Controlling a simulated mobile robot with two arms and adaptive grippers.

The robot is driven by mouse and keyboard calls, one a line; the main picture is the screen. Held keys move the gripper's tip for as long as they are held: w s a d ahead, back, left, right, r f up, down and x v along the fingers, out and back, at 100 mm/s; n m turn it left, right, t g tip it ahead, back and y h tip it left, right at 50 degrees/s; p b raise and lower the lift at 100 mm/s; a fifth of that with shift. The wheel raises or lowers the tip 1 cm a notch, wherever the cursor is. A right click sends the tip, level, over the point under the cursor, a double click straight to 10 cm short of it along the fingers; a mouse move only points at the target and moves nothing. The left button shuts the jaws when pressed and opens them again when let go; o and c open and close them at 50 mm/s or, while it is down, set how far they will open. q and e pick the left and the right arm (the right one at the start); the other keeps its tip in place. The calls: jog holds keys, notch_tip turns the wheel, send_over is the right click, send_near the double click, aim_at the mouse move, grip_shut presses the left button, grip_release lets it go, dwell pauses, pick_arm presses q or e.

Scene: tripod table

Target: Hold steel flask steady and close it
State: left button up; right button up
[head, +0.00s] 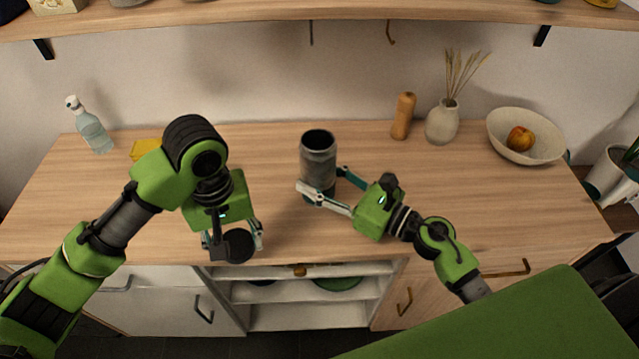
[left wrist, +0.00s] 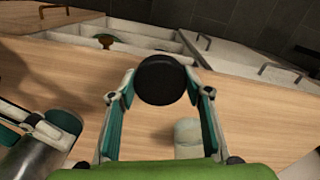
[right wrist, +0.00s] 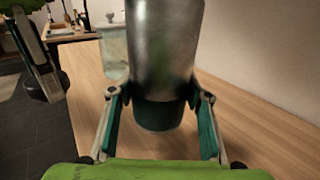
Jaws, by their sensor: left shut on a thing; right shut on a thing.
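The steel flask (head: 318,160) stands upright on the wooden counter, its dark mouth open at the top. My right gripper (head: 322,180) is shut on the flask's lower part from the right. The right wrist view shows the flask (right wrist: 165,45) between the fingers, with a dark green band at the gripped end. My left gripper (head: 233,243) is shut on the round black lid (head: 238,246), left of and nearer than the flask, by the counter's front edge. The left wrist view shows the lid (left wrist: 161,79) between the fingertips, apart from the flask (left wrist: 30,157).
A wooden mill (head: 403,116), a vase (head: 442,122) and a bowl (head: 545,148) with a fruit stand at the back right. Counter (head: 265,150) between the lid and flask is clear.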

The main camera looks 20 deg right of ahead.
aim_at(332, 172)
pick_arm(q)
jog(key=shift+r+p, duration=0.5)
jog(key=shift+r, duration=0.1)
pick_arm(e)
jog(key=shift+r, duration=2.1)
jog(key=o, duration=0.5)
jog(key=shift+c, duration=0.2)
jog(key=c, duration=0.6)
jog(key=shift+c, duration=0.2)
